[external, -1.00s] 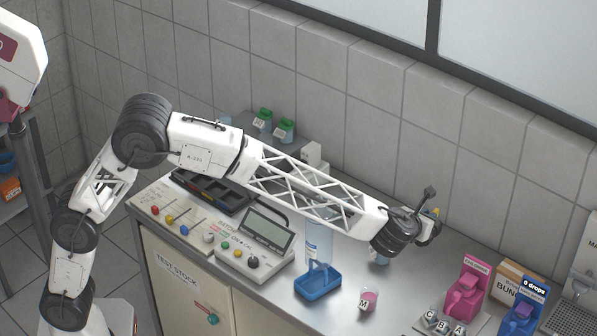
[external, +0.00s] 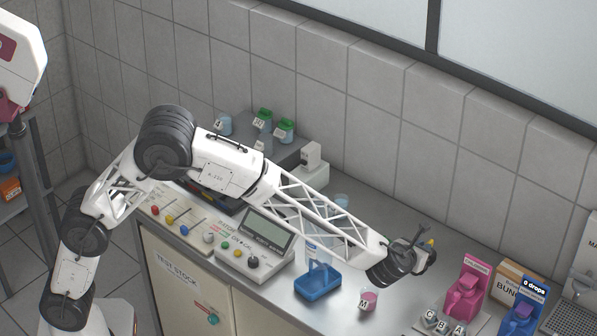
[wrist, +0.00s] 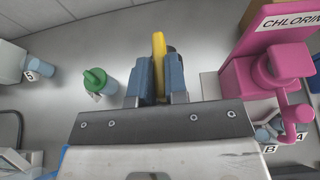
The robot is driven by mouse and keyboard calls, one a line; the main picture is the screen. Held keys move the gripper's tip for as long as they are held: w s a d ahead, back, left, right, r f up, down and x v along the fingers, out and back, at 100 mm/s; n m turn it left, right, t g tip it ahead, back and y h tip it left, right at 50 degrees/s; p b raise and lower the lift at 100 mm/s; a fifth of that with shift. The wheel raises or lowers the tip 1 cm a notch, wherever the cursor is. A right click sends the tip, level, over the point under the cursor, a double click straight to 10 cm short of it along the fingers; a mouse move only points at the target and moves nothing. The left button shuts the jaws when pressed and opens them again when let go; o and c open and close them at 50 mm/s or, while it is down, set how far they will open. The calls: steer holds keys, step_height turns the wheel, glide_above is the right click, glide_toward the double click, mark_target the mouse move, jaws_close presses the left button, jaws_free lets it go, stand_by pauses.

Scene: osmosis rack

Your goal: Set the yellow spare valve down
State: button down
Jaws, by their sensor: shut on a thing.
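The yellow spare valve (wrist: 159,52) stands between the two blue-grey fingers of my gripper (wrist: 156,75) in the wrist view, and the gripper is shut on it. In the external view my gripper (external: 427,258) hangs over the right part of the steel bench, left of the pink chlorine dispenser. Only a small yellow bit of the valve (external: 433,243) shows there. The valve's lower end is hidden by the fingers and wrist. I cannot tell whether it touches the bench.
The pink chlorine dispenser (wrist: 262,65) is close on the right. A green-capped vial (wrist: 95,82) stands left of the fingers. In the external view, a blue tray (external: 318,287), a pink jar (external: 368,300) and a blue dispenser (external: 522,312) stand on the bench.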

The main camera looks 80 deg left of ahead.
mark_target(413, 276)
steer(key=shift+f, duration=3)
steer(key=shift+f, duration=0.1)
steer(key=shift+f, duration=1.75)
steer(key=shift+f, duration=0.15)
steer(key=c, duration=1.1)
jaws_free()
steer(key=shift+c, duration=0.2)
steer(key=v, duration=1.2)
